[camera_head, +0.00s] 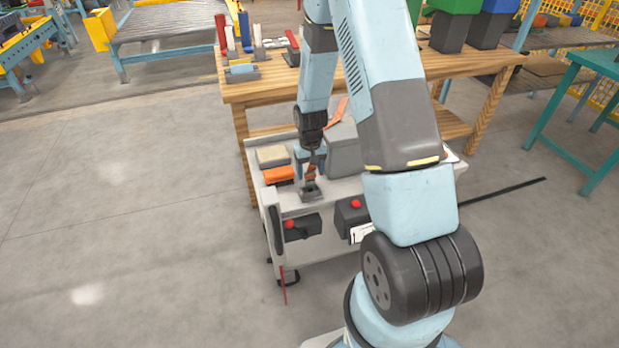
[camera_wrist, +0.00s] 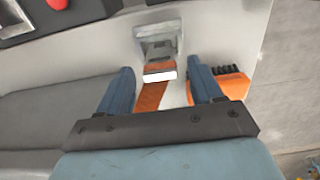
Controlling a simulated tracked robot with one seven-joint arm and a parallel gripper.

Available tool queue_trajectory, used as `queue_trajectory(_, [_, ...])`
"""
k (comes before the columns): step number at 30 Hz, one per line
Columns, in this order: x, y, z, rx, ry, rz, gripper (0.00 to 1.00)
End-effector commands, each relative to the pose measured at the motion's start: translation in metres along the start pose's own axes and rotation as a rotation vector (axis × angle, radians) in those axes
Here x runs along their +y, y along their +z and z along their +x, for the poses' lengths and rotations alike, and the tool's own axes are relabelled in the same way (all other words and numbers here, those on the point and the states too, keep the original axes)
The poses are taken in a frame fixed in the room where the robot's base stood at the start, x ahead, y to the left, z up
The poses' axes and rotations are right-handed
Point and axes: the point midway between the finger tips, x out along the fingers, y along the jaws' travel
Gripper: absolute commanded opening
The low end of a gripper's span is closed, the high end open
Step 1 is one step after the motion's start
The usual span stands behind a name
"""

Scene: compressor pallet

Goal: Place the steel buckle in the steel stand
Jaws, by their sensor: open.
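The steel stand (camera_head: 311,194) is a small grey metal piece on the top of the white cart, near its front edge. It also shows in the wrist view (camera_wrist: 157,34). The steel buckle (camera_wrist: 160,76) shows as a bright metal bar on an orange strap, right at the stand. I cannot tell how deep it sits in the stand. My gripper (camera_head: 312,160) points down above the stand. In the wrist view my gripper (camera_wrist: 162,88) has its two blue fingers apart, on either side of the orange strap, with visible gaps to it.
An orange item (camera_head: 278,174) and a beige block (camera_head: 272,156) lie left of the stand on the cart. A grey box (camera_head: 345,150) stands close on the right. Black boxes with red buttons (camera_head: 303,227) are on the cart's front. A wooden bench (camera_head: 265,88) is behind.

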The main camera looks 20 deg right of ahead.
Motion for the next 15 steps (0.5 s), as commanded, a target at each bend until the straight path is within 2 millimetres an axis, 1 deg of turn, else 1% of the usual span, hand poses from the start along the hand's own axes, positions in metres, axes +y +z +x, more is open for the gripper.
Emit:
queue_trajectory(1, [0.000, -0.001, -0.010, 0.003, 0.000, 0.000, 0.66])
queue_trajectory(9, [0.000, 0.000, -0.053, 0.003, 0.000, 0.001, 0.66])
queue_trajectory(15, [0.001, 0.000, -0.074, 0.001, 0.000, 0.001, 0.66])
